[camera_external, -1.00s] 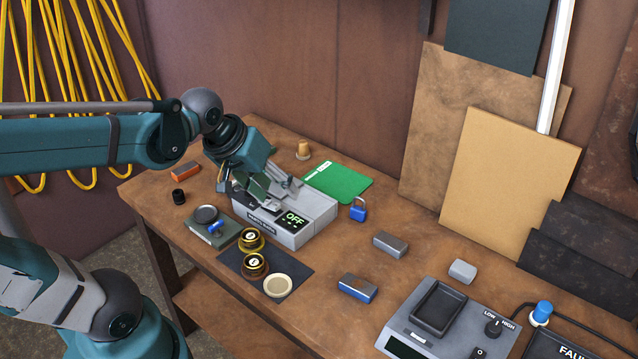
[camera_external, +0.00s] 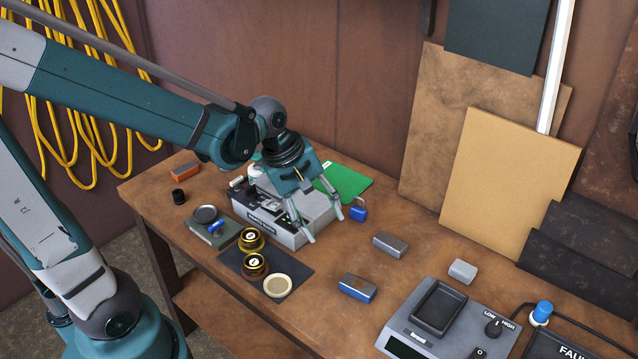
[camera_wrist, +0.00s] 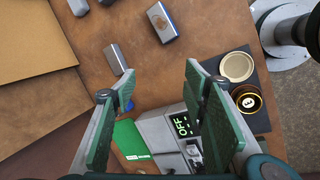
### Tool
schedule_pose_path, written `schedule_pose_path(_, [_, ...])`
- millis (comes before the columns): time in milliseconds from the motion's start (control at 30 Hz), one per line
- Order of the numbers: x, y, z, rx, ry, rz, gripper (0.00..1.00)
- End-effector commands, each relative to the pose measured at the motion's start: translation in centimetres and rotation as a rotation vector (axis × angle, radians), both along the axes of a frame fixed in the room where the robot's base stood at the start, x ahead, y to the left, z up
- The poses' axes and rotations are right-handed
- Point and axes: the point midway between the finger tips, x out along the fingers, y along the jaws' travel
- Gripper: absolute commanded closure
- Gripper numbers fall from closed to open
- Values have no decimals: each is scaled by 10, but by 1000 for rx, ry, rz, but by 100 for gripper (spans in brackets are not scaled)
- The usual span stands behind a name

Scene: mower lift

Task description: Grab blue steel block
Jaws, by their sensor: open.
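The blue steel block (camera_external: 357,288), grey on top with a blue lower part, lies on the bench front right of the dark mat. My gripper (camera_external: 325,226) is open and empty, pointing down over the right end of the grey device with the OFF display. It is behind and left of the blue steel block, well apart from it. In the wrist view the open fingers (camera_wrist: 162,90) frame bare bench and part of the device.
A plain grey block (camera_external: 390,244) and a smaller light block (camera_external: 462,271) lie nearby. A blue padlock (camera_external: 358,209) sits close right of my gripper. The grey device (camera_external: 285,222) is below it. A scale-like box (camera_external: 440,320) stands at the front right. Bench between the blocks is clear.

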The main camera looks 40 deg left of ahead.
Motion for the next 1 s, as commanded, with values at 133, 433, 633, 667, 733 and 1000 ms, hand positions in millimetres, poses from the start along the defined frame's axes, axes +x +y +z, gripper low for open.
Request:
schedule_pose_path(133, [7, -14, -15, -50, 68, 91, 56])
schedule_pose_path(433, [13, -43, -46, -137, 217, 277, 56])
schedule_pose_path(633, [15, -60, -67, -179, 316, 396, 56])
schedule_pose_path(667, [15, -63, -70, -183, 329, 411, 56])
schedule_pose_path(733, [15, -67, -76, -192, 356, 443, 56])
schedule_pose_path(1000, [14, -76, -87, -209, 407, 505, 56])
